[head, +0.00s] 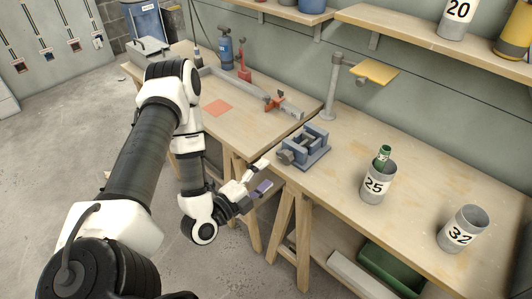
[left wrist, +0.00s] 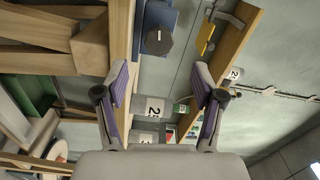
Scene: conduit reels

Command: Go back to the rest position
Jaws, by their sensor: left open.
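My left gripper (head: 263,176) is open and empty in the head view, in front of the near edge of the workbench. It is in the air just left of the blue-grey vise (head: 306,147). In the left wrist view my left gripper (left wrist: 160,84) shows two purple-padded fingers spread wide with nothing between them. The vise (left wrist: 158,30) and the can marked 25 (left wrist: 150,107) appear beyond the fingers there. My right gripper is in neither view.
The can marked 25 (head: 376,185) holds a green thing (head: 383,155) on the right bench (head: 430,175). The can marked 32 (head: 462,230) stands further right.

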